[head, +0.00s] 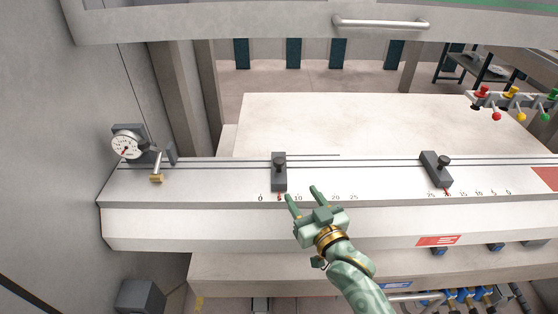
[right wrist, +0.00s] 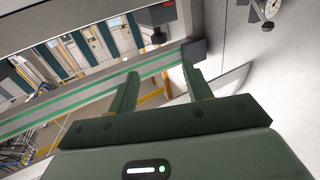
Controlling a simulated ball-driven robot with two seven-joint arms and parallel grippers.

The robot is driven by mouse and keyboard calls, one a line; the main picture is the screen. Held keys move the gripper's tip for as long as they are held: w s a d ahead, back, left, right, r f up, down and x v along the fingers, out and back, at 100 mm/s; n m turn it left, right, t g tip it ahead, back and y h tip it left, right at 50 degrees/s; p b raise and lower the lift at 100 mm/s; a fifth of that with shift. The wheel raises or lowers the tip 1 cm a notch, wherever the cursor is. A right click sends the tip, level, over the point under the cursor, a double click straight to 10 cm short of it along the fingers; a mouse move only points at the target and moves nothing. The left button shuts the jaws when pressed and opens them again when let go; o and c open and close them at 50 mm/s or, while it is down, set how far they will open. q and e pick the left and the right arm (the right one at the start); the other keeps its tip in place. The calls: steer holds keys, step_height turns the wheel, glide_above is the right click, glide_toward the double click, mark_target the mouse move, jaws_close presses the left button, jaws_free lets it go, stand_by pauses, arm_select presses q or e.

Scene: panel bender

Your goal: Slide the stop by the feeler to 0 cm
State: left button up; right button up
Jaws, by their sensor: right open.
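The stop by the feeler (head: 279,172) is a dark block with a round black knob on the left part of the rail. Its lower end is at about 5 on the left scale, right of the 0 mark. The feeler (head: 157,166), with a brass tip, stands farther left beside a round dial gauge (head: 128,145). My right gripper (head: 301,193) is open and empty, just in front and to the right of the stop. Its open fingers (right wrist: 158,78) show in the right wrist view with nothing between them. My left gripper is not in view.
A second dark stop (head: 436,170) sits on the right part of the rail by its own scale. A bar with a handle (head: 380,23) crosses above. Colored knobs (head: 497,115) stand at the right. The rail between feeler and left stop looks clear.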

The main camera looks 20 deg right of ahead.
mark_target(281, 164)
steer(key=w+b, duration=0.1)
steer(key=w, duration=0.4)
steer(key=w+a+b, duration=0.1)
steer(key=w, duration=0.8)
steer(key=shift+w+a+b, duration=0.35)
steer(key=shift+w+b, duration=0.05)
